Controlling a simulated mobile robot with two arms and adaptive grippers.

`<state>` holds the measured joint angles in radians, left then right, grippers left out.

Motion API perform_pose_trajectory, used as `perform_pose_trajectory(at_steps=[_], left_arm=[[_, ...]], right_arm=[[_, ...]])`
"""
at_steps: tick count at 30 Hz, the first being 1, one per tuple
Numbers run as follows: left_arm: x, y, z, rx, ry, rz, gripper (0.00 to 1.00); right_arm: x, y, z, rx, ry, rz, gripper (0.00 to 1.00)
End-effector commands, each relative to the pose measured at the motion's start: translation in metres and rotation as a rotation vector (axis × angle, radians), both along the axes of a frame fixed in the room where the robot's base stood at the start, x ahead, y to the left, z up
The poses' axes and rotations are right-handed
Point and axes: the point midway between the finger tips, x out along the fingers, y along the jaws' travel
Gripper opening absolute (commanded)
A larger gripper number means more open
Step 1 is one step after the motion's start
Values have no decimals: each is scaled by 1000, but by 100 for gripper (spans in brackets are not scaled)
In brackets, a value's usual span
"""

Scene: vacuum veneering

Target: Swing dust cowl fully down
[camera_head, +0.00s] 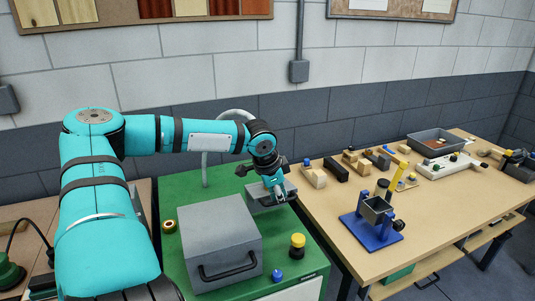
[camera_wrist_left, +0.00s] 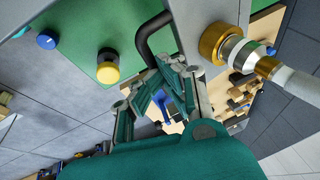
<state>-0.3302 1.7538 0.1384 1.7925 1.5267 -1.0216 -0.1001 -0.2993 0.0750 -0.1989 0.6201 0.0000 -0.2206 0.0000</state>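A grey metal piece with a hose, which I take to be the dust cowl (camera_head: 262,204), stands at the back right of the green bench, partly hidden by my left gripper (camera_head: 279,193). In the left wrist view its grey surface (camera_wrist_left: 196,28) carries a brass fitting with a pale hose (camera_wrist_left: 222,45), and a black curved handle (camera_wrist_left: 142,38) runs to the fingertips. My left gripper (camera_wrist_left: 165,72) has its fingertips close together at this handle and seems shut on it. How far the cowl is tilted is hard to tell. My right gripper is out of view.
A grey box (camera_head: 210,235) with a black front handle fills the bench's (camera_head: 180,187) middle. The wooden table (camera_head: 340,205) holds a blue stand (camera_head: 371,232).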

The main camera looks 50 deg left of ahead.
Motion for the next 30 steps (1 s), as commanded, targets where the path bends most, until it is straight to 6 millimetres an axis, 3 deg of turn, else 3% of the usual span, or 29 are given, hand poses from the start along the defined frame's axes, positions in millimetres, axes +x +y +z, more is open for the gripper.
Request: perform_pose_trajectory(at_steps=[12, 30], left_arm=[[-3, -8, -17, 0, 1, 0, 0], [-3, -10, -19, -1, 0, 1, 0]], right_arm=[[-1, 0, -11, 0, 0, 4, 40], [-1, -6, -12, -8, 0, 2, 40]])
